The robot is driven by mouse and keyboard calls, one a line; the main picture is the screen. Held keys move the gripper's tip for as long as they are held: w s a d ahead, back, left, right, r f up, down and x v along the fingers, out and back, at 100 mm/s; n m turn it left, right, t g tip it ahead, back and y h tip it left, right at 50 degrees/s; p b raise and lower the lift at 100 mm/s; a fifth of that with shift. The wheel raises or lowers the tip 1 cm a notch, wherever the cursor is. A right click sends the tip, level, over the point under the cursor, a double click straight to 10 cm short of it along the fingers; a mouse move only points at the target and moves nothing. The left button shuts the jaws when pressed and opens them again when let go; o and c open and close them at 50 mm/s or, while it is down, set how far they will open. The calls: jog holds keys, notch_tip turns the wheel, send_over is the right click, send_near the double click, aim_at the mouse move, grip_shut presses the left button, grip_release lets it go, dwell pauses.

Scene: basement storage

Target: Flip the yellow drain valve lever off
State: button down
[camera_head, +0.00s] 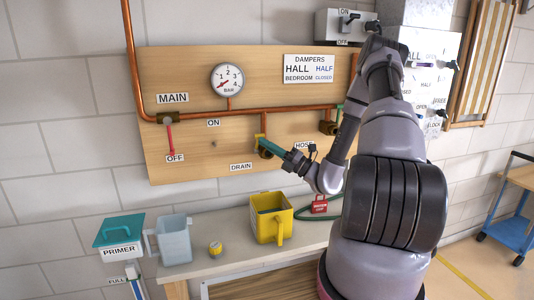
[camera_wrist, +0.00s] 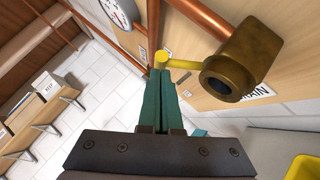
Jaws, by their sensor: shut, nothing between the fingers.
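The yellow drain valve lever (camera_wrist: 182,63) sticks out from a brass valve body (camera_wrist: 240,62) in the wrist view, its round tip above my fingertips. In the head view the lever (camera_head: 261,137) is small and partly hidden by my gripper, above the DRAIN label (camera_head: 241,167). My gripper (camera_wrist: 161,74) has its teal fingers shut with nothing between them. The fingertips are right at the lever's tip; I cannot tell whether they touch it. In the head view my gripper (camera_head: 266,144) reaches in from the right.
A wooden board (camera_head: 185,80) carries copper pipes, a gauge (camera_head: 227,79) and a red MAIN lever (camera_head: 170,139).

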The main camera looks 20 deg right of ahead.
jog(key=shift+w+r+m+h, duration=1.1)
jog(key=shift+w+r+m, duration=0.4)
jog(key=shift+w+r, duration=0.15)
jog(key=shift+w, duration=0.05)
jog(key=shift+d, duration=0.1)
